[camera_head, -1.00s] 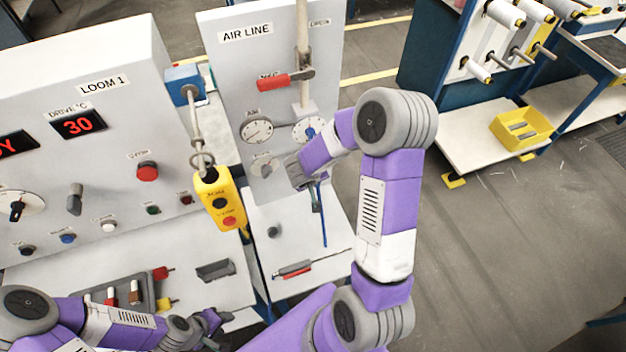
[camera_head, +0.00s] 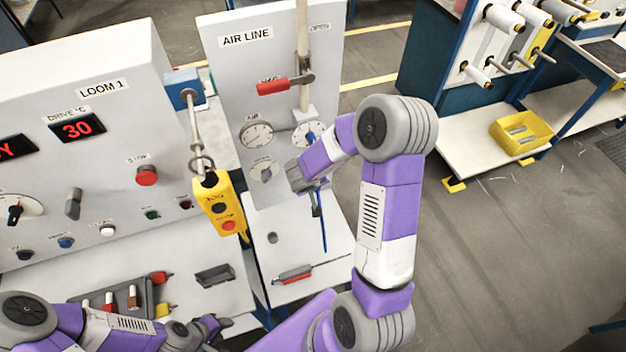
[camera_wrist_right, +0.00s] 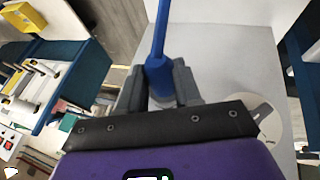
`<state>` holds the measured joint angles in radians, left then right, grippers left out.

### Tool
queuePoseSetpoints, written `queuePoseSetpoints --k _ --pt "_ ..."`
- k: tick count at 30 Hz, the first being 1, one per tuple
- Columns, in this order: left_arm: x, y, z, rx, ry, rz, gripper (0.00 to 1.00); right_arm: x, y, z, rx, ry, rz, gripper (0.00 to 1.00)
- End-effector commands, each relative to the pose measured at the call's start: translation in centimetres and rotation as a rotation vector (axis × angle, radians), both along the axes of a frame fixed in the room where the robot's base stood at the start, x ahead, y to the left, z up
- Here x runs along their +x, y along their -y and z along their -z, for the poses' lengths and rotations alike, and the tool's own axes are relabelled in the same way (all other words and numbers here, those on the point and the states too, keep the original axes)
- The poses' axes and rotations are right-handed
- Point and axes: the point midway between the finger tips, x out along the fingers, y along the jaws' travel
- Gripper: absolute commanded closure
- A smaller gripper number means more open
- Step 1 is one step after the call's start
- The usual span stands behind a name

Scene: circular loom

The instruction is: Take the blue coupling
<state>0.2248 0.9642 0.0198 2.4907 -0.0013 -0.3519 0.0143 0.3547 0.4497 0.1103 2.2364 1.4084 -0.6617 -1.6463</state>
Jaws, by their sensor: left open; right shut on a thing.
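The blue coupling (camera_wrist_right: 159,72) shows in the right wrist view between the two grey fingers of my right gripper (camera_wrist_right: 160,84), which is shut on it. A thin blue hose runs from it towards the top of that view. In the head view my right gripper (camera_head: 314,197) is in front of the air line panel (camera_head: 230,95), below its gauges. The blue hose (camera_head: 324,232) hangs down beneath it; the coupling is mostly hidden there by the gripper. My left gripper (camera_head: 216,324) is at the lower left, in front of the loom bench, open and apart from the coupling.
A yellow pendant (camera_head: 219,205) hangs between the loom panel (camera_head: 120,130) and the air line panel. A red-handled tool (camera_head: 294,274) lies on the white shelf (camera_head: 315,255) below the right gripper. A rack with a yellow bin (camera_head: 520,131) stands at the right, beyond open floor.

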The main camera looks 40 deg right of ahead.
Motion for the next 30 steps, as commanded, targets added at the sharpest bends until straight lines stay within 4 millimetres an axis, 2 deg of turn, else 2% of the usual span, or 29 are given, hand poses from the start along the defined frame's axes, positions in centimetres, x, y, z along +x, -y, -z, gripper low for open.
queuePoseSetpoints --k 23,30 --pt "0.0 0.0 -0.4 0.000 0.000 0.000 0.57 -1.4 -0.5 0.0 0.000 -0.002 -0.001 1.00" --pt "0.0 0.0 -0.3 0.000 0.000 0.000 0.57 -3.3 -1.0 -0.1 -0.001 -0.001 -0.001 1.00"
